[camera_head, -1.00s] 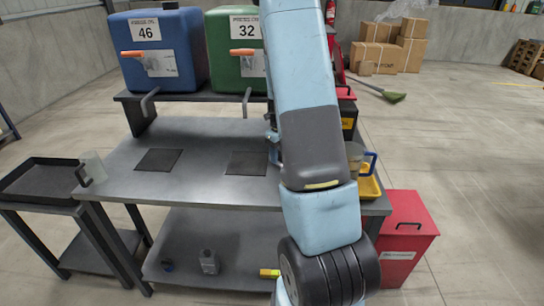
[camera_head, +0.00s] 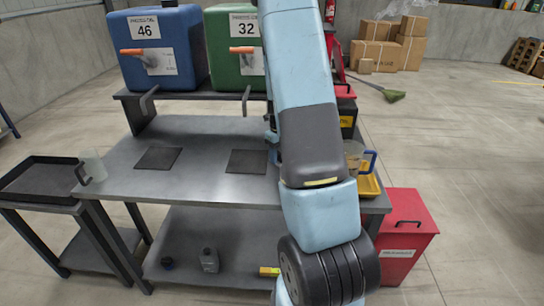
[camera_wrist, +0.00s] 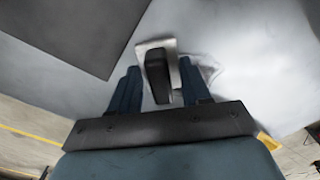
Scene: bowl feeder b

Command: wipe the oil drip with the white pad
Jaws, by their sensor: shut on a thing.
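My gripper (camera_wrist: 157,88) is shut on the black grip of the white pad (camera_wrist: 174,72) in the wrist view. The pad's pale plate shows around the dark grip, between my two blue fingers, close over the grey tabletop. A faint shiny patch (camera_wrist: 210,66) lies just right of the pad; it may be the oil drip, but I cannot tell for sure. In the head view my arm hides the gripper, the pad and that part of the table.
The grey workbench (camera_head: 205,187) carries two dark square mats (camera_head: 157,159). The blue tank (camera_head: 182,75) and green tank (camera_head: 222,73) stand on the raised rear shelf. A jug (camera_head: 354,158) and yellow tray (camera_head: 370,187) are at the right end. A red bin (camera_head: 408,215) stands beside it.

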